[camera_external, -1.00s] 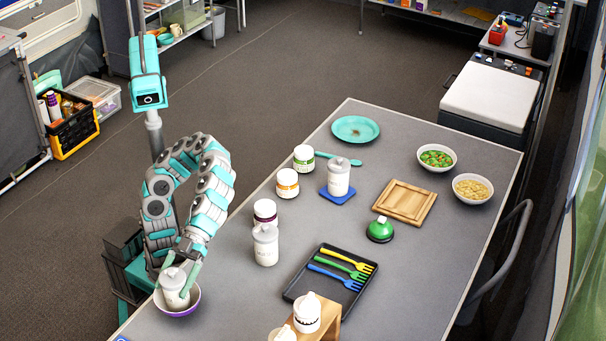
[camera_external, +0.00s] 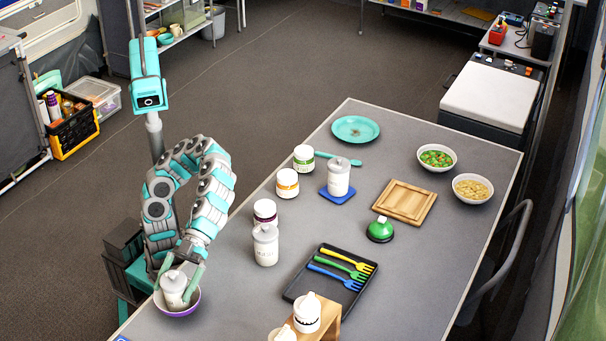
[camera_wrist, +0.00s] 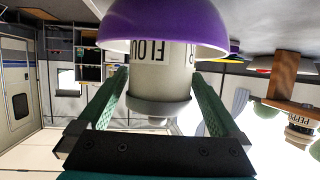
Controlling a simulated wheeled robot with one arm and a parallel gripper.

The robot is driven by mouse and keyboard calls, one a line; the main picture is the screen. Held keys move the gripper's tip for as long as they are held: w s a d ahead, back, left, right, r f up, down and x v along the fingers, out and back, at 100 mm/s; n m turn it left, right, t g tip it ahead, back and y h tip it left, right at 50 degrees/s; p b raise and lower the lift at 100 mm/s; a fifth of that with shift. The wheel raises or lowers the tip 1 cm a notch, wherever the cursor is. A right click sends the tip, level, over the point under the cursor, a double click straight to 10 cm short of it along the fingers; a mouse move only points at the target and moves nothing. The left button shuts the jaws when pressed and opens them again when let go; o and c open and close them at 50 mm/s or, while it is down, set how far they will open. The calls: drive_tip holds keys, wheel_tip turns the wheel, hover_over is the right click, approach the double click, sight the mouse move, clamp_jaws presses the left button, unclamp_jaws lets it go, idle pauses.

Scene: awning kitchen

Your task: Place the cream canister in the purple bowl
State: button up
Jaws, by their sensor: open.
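A cream canister (camera_external: 173,291) with a grey lid stands inside the purple bowl (camera_external: 181,313) at the table's near left corner. In the wrist view the canister (camera_wrist: 158,82) carries part of a "FLOUR" label, and its base is hidden by the purple bowl (camera_wrist: 213,25). My gripper (camera_external: 176,284) is open around the canister's upper part, one teal finger on each side. In the wrist view the fingers flank the canister with gaps beside its body.
Two similar canisters stand on the table, one near the middle (camera_external: 265,246) and one on a blue coaster (camera_external: 338,179). A black tray (camera_external: 293,292) with forks, a green bell (camera_external: 380,229) and a wooden board (camera_external: 404,202) lie to the right.

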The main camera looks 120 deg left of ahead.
drive_tip(key=shift+r+p, duration=0.6)
drive_tip(key=shift+r, duration=0.05)
drive_tip(key=v, duration=0.6)
drive_tip(key=shift+a+b, duration=0.25)
drive_tip(key=shift+b, duration=0.05)
drive_tip(key=shift+a+r, duration=0.1)
drive_tip(key=shift+a, duration=0.35)
